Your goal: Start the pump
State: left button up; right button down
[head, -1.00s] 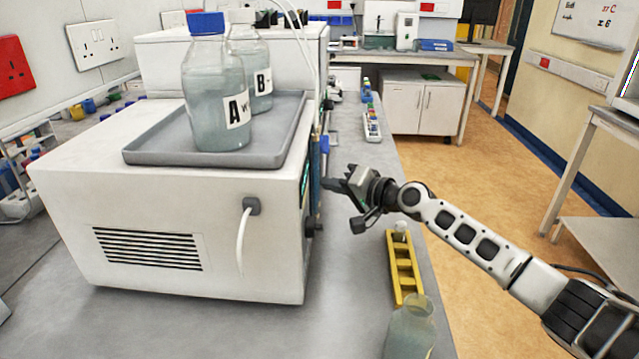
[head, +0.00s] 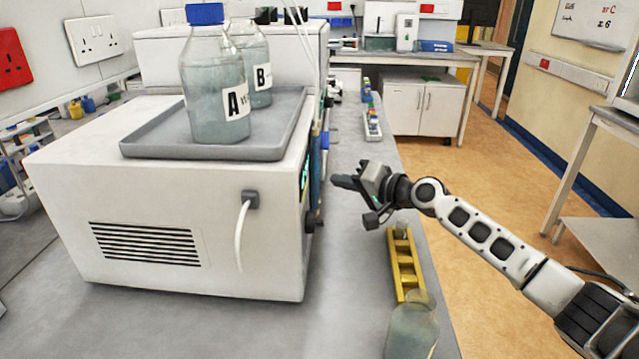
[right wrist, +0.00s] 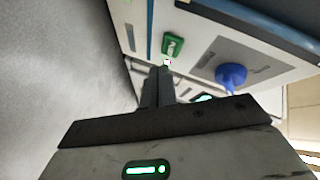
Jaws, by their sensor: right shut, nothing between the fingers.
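The pump looks to be the large white box (head: 165,215) on the bench in the head view, with a grey tray (head: 205,150) holding bottles A (head: 215,100) and B (head: 257,75) on top. Its front panel faces right and is mostly hidden there. In the right wrist view the panel carries a green switch (right wrist: 172,44) and a round blue knob (right wrist: 231,76). My right gripper (head: 336,181) is shut and empty, just right of the panel with a gap between. Its fingertips (right wrist: 160,72) appear just below the green switch. My left gripper is out of view.
A yellow rack (head: 404,265) and a clear bottle (head: 412,325) stand near the bench's right edge, below my right forearm. A white tube (head: 242,235) hangs from the box's side. Further back along the bench is a small rack of bottles (head: 372,122).

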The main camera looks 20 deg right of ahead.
jog(key=d+b, duration=0.1)
jog(key=s+d, duration=0.1)
jog(key=d+b, duration=0.1)
jog(key=shift+s+d+f+b, duration=0.1)
jog(key=shift+s+f+b, duration=0.2)
jog(key=shift+f, duration=0.1)
jog(key=shift+s+d+r+b, duration=0.1)
jog(key=shift+s+d+b, duration=0.2)
jog(key=shift+d, duration=0.2)
